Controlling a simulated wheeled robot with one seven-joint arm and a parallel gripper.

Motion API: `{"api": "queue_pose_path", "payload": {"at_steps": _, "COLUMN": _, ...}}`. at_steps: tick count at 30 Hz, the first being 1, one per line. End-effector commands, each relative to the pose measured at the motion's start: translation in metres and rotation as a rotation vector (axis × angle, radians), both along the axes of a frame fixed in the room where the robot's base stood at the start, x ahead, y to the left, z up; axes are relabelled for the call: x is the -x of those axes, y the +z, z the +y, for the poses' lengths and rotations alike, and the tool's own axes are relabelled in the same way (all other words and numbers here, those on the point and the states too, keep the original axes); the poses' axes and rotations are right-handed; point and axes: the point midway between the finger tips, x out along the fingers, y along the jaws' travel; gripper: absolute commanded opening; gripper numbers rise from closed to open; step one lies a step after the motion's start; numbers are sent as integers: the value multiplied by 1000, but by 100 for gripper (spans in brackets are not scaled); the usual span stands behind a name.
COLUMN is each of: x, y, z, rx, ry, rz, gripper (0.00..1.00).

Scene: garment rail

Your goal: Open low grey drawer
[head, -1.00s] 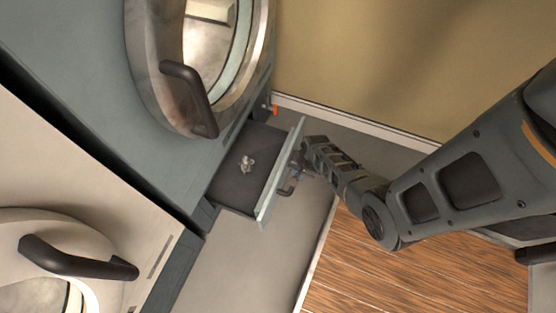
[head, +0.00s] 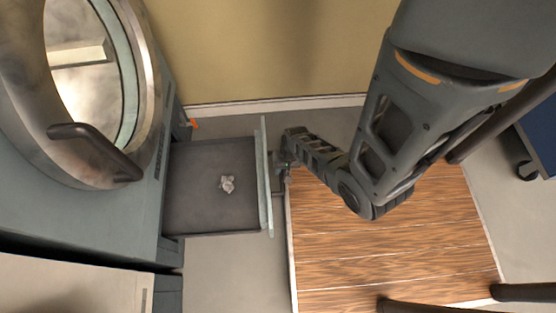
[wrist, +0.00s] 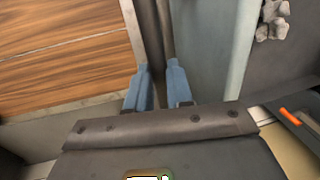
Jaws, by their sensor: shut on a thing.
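The low grey drawer (head: 200,205) is pulled well out from under the grey front-loading machine in the head view. Its front panel (head: 264,180) stands clear of the machine, and a small crumpled pale clump (head: 228,184) lies on the drawer floor. My gripper (head: 284,168) is at the outer side of the front panel. In the wrist view the two blue fingers of my gripper (wrist: 158,82) are shut on the dark handle bar (wrist: 152,40), beside the panel (wrist: 212,45). The clump also shows in the wrist view (wrist: 272,20).
The grey machine's round door with its dark handle (head: 95,145) is above the drawer at left. A pale machine (head: 60,285) is at lower left. The wall's white skirting (head: 270,105) runs beyond the drawer.

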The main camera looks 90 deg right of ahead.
Motion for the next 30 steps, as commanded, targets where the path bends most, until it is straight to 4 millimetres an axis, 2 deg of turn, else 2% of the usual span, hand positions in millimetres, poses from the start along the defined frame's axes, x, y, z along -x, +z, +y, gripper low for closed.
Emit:
{"api": "queue_pose_path", "payload": {"at_steps": 7, "x": 1, "y": -1, "z": 1, "rx": -1, "ry": 0, "rz": 1, "gripper": 0}}
{"api": "queue_pose_path", "payload": {"at_steps": 8, "x": 1, "y": -1, "z": 1, "rx": -1, "ry": 0, "rz": 1, "gripper": 23}}
{"api": "queue_pose_path", "payload": {"at_steps": 15, "x": 0, "y": -1, "z": 0, "rx": -1, "ry": 0, "rz": 1, "gripper": 46}}
{"api": "queue_pose_path", "payload": {"at_steps": 23, "x": 0, "y": 1, "z": 0, "rx": 0, "ry": 0, "rz": 0, "gripper": 46}}
{"api": "queue_pose_path", "payload": {"at_steps": 26, "x": 2, "y": 10, "z": 0, "rx": 0, "ry": 0, "rz": 1, "gripper": 46}}
{"api": "queue_pose_path", "payload": {"at_steps": 30, "x": 6, "y": 33, "z": 0, "rx": 1, "ry": 2, "rz": 1, "gripper": 46}}
